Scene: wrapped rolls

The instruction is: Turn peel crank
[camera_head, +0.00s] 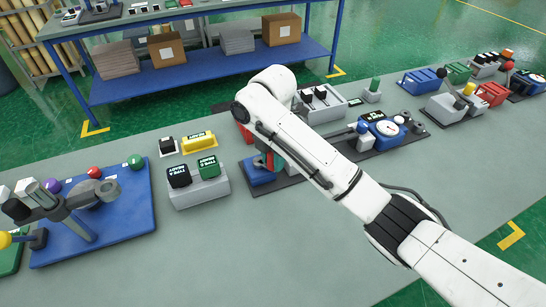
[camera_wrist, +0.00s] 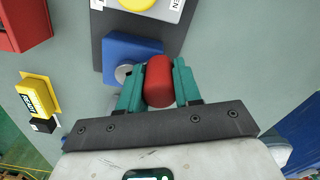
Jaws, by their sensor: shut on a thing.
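The peel crank has a red handle (camera_wrist: 158,82), a grey round hub (camera_wrist: 123,73) and a blue block (camera_wrist: 130,48). My gripper (camera_wrist: 158,72) is shut on the red handle, with one teal finger on each side of it. In the head view my gripper (camera_head: 268,160) is partly hidden by my white arm. The crank's blue block (camera_head: 259,174) shows below it on a dark plate, and the handle is mostly hidden there.
A grey box with black and green switches (camera_head: 198,191) stands left of the crank. A yellow block (camera_head: 199,142) and a black block (camera_head: 167,146) lie behind it. A blue board (camera_head: 125,217) with coloured knobs is at the left. The front bench surface is clear.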

